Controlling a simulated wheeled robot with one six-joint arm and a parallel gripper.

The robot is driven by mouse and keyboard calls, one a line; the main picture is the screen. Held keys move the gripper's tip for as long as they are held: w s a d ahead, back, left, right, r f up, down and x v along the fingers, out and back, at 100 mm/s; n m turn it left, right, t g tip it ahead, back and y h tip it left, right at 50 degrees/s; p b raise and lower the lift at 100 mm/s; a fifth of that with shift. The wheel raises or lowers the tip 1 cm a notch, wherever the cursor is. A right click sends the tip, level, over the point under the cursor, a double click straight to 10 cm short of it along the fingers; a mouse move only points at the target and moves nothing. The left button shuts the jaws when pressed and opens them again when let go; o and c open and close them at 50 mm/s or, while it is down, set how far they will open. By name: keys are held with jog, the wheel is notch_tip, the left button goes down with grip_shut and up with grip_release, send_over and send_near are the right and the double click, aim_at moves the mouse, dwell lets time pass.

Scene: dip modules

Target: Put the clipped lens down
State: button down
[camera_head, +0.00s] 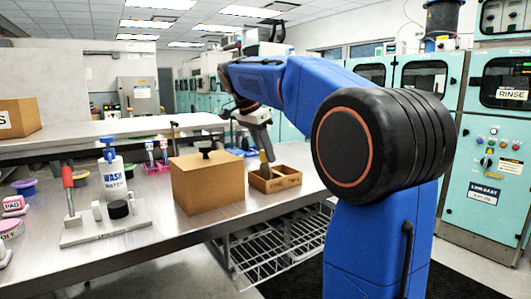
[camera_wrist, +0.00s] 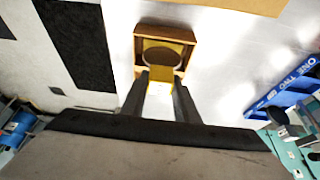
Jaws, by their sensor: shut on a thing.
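My gripper (camera_wrist: 161,86) is shut on the clipped lens, whose yellow clip (camera_wrist: 162,74) shows between the fingertips in the wrist view. A rounded brownish shape in front of the clip looks like the lens, though its edge is hard to make out. In the head view my gripper (camera_head: 264,153) points down at a small wooden tray (camera_head: 288,183) with compartments, and the yellowish clipped piece (camera_head: 265,171) reaches to or into its left compartment. The wooden tray also shows around the lens in the wrist view (camera_wrist: 190,40). Whether the lens touches the tray floor cannot be told.
A cardboard box (camera_head: 207,187) with a black knob stands just left of the tray. Further left are a lever fixture (camera_head: 105,222) and a wash water bottle (camera_head: 113,175). A blue tray (camera_wrist: 290,90) lies to the right in the wrist view. The table's front edge is close to the tray.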

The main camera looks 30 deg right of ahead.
jog(key=c, duration=1.4)
grip_release()
jog(key=shift+f, duration=0.15)
jog(key=v, duration=1.2)
